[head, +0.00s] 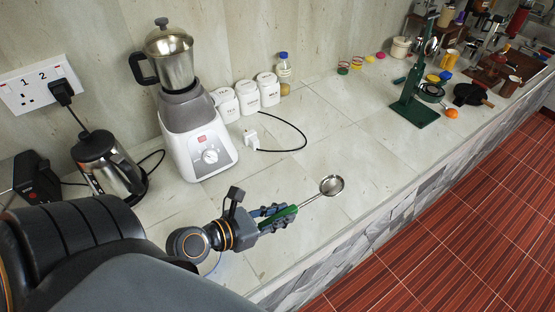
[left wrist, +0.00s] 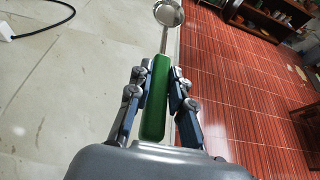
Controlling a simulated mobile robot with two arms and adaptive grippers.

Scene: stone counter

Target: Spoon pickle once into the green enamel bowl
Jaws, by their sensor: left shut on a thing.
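My left gripper (head: 277,216) is shut on the green handle of a ladle-like spoon (head: 332,185). The spoon's round metal bowl points away from the gripper, over the stone counter near its front edge. In the left wrist view, the green handle (left wrist: 156,98) lies between the two fingers of the left gripper (left wrist: 160,95), with the metal bowl (left wrist: 168,13) at the top. The spoon bowl looks empty. I cannot make out the pickle or the green enamel bowl for certain in either view. My right gripper is in neither view.
A blender (head: 190,120) and a kettle (head: 108,165) stand at the back left. White canisters (head: 247,97) and a blue-capped jar (head: 285,75) line the wall. A green stand (head: 414,111) and small items stand farther right. The counter's middle (head: 330,125) is mostly clear.

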